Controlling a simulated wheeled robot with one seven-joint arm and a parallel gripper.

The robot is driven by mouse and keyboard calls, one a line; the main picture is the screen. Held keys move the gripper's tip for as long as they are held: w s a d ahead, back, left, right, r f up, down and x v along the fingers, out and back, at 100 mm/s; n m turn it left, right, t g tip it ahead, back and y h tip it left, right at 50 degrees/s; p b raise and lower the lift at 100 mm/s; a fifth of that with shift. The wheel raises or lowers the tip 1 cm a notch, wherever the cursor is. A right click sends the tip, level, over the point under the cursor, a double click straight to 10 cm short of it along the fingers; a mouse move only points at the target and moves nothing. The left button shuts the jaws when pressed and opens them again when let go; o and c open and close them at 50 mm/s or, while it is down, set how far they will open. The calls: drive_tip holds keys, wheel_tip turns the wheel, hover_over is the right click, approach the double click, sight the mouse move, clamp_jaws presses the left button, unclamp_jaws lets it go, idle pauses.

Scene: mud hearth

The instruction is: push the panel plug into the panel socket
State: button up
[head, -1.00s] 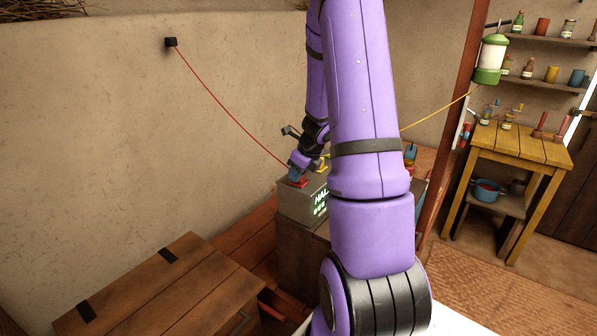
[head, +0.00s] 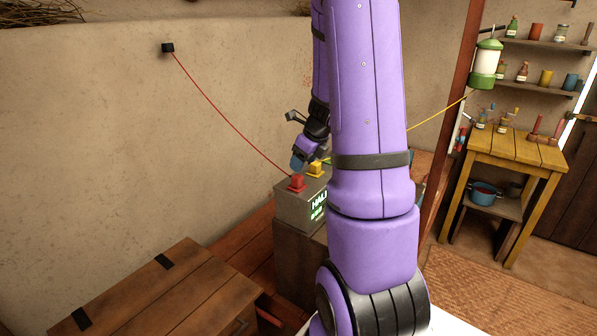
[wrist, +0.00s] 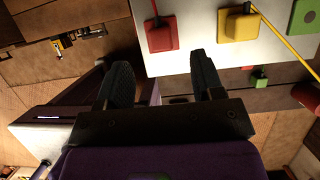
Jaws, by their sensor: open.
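The red plug (head: 297,182), which I take to be the panel plug from its red cord, stands upright at the red socket plate on top of the grey box (head: 295,205). In the wrist view the plug (wrist: 160,36) sits over the red plate (wrist: 162,45); I cannot tell how deep it is seated. My gripper (head: 299,164) is just above the plug and apart from it. In the wrist view my gripper (wrist: 162,75) is open, with nothing between its fingers.
A yellow plug (wrist: 241,22) with a yellow cord sits beside the red one, and a green plate (wrist: 304,16) lies beyond. The red cord (head: 222,113) runs to a black wall fitting (head: 168,47). A wooden chest (head: 165,300) stands in front left.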

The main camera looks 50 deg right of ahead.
drive_tip(key=shift+v, duration=1.65)
